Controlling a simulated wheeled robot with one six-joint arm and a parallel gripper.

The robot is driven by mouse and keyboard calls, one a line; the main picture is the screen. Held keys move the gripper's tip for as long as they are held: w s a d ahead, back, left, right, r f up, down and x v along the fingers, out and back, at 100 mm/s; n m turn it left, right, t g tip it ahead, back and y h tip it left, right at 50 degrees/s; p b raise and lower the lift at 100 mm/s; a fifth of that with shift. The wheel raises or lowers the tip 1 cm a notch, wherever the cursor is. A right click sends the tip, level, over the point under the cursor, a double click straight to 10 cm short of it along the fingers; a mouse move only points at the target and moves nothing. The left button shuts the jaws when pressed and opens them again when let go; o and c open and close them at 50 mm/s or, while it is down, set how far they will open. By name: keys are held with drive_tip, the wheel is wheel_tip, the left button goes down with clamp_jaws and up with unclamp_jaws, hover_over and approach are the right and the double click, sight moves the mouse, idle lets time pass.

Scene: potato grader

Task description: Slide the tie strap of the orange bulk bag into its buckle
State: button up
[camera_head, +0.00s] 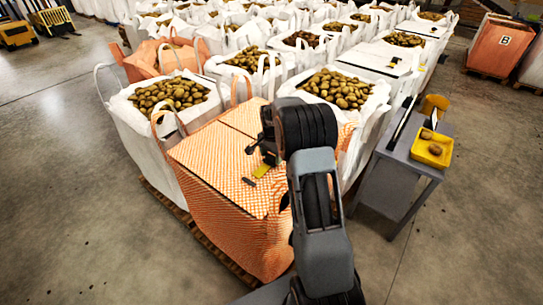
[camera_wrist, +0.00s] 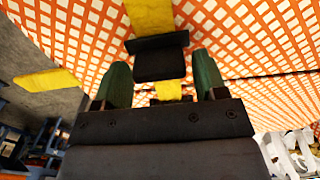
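The orange-and-white checked bulk bag (camera_head: 215,165) stands in front of me with its top flaps folded over. A short yellow strap (camera_head: 262,170) and a small black piece (camera_head: 249,181), likely the buckle, lie on its top. In the wrist view a yellow strap (camera_wrist: 150,15) runs to the black buckle (camera_wrist: 160,58), with a bit of yellow below it. Another yellow strap piece (camera_wrist: 48,80) shows at left. My gripper (camera_wrist: 163,75) has its two green fingers apart, one each side of the buckle as seen; contact cannot be told. My gripper (camera_head: 262,150) is low over the bag top.
White bulk bags full of potatoes (camera_head: 172,92) stand close behind and beside the orange bag. A grey table (camera_head: 398,150) with a yellow tray (camera_head: 433,147) stands at right. A wooden pallet (camera_head: 215,250) lies under the bag. The floor at left is clear.

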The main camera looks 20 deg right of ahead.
drive_tip(key=shift+o, duration=0.7)
drive_tip(key=shift+a, duration=0.2)
wheel_tip(320, 180, up, 14)
drive_tip(key=shift+f, duration=0.1)
